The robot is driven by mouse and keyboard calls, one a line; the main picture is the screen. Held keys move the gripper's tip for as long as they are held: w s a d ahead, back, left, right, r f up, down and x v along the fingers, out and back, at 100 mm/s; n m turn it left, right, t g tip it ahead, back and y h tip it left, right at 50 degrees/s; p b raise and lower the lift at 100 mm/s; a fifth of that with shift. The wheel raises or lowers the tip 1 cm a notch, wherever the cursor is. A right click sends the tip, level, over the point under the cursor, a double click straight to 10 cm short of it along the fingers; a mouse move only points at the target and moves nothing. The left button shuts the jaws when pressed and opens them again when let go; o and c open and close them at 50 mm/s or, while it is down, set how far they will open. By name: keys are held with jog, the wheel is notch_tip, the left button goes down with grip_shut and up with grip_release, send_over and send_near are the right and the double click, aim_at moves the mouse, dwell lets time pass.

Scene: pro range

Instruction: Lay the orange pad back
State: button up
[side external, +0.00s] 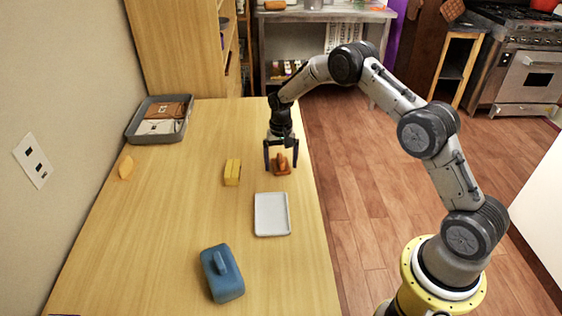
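A small orange-brown object (281,168), the most orange thing in view and perhaps the pad, sits on the wooden table near its right edge. My gripper (281,163) points down over it, with its two dark fingers spread wide on either side. Gaps show between the fingers and the object, so it does not look gripped. A yellow block (232,173) lies to the left of my gripper. A yellow-orange wedge-like piece (126,167) lies at the far left near the wall.
A white shallow tray (259,215) lies in front of my gripper. A blue block with a handle (222,280) is nearer the camera. A grey tray (136,132) at the back left holds a brown item and a white item. The table's middle left is clear.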

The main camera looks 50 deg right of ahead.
aim_at(283, 160)
dwell(0.3)
notch_tip(283, 160, up, 14)
jog(key=s+r, duration=0.1)
jog(key=s+a+r+n+t, duration=0.2)
jog(key=s+a+r, duration=0.2)
jog(key=s+r, duration=0.5)
jog(key=s+a+r+n+t, duration=0.1)
jog(key=s+a+r+n, duration=0.15)
jog(key=s+r, duration=0.6)
jog(key=s+a+f+n+t, duration=0.1)
jog(key=s+a, duration=0.1)
jog(key=s, duration=0.7)
jog(key=s+a+f+n+t, duration=0.1)
jog(key=s+a+n, duration=0.1)
jog(key=s, duration=0.7)
jog(key=shift+s+f+t, duration=0.25)
jog(key=shift+f+t, duration=0.05)
jog(key=shift+f, duration=0.05)
